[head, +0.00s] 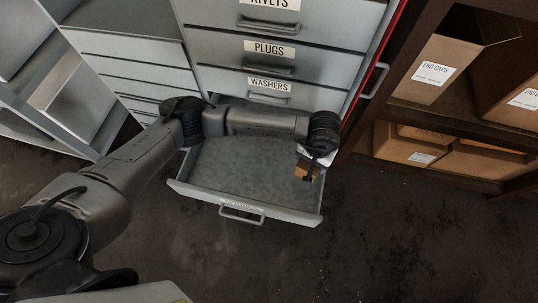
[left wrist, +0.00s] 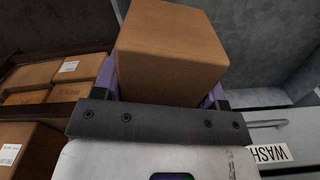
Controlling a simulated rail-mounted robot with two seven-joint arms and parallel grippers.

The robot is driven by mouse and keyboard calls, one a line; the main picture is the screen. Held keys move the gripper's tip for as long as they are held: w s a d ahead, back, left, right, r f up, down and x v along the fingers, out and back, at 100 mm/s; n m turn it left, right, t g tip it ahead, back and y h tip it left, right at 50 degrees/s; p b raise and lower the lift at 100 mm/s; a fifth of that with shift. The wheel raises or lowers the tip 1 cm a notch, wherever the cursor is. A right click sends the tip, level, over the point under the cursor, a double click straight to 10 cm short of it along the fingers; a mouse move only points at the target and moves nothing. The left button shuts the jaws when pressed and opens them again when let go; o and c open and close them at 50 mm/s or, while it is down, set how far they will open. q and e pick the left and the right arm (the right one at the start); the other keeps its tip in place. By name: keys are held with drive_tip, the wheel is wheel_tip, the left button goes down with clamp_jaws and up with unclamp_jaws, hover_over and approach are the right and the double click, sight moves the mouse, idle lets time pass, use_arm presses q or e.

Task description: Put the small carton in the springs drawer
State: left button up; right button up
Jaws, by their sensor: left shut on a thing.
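The small carton (head: 305,171) is a plain brown box at the right end of the open drawer in the head view. It fills the upper middle of the left wrist view (left wrist: 172,48). My left gripper (head: 311,168) is shut on it, with a finger on each side. The open drawer (head: 245,172) is grey, pulled out below the washers drawer, and looks empty. Its front label is too slanted to read. The carton appears over the drawer's right side; I cannot tell its height above the floor of the drawer. My right gripper is not in view.
Shut drawers labelled rivets, plugs (head: 269,49) and washers (head: 269,84) stand above the open one. A dark shelf with brown boxes, some labelled end caps (head: 433,68), stands close on the right. Grey shelving (head: 62,95) is on the left. The floor in front is clear.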

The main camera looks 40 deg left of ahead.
use_arm(q)
drive_tip(key=a+f+n+b, duration=0.25)
drive_tip(key=a+f, duration=0.25)
drive_tip(key=a, duration=0.4)
drive_tip(key=b, duration=0.1)
hover_over(261, 154)
drive_tip(key=shift+n, duration=0.45)
wheel_tip(261, 154, down, 6)
drive_tip(key=shift+a+r, duration=0.1)
drive_tip(key=shift+a, duration=0.05)
wheel_tip(261, 154, down, 4)
drive_tip(key=shift+r+b, duration=0.15)
drive_tip(key=shift+b, duration=0.75)
drive_tip(key=shift+f, duration=0.2)
drive_tip(key=shift+f, duration=0.1)
drive_tip(key=o, duration=1.2)
drive_tip(key=shift+c, duration=0.2)
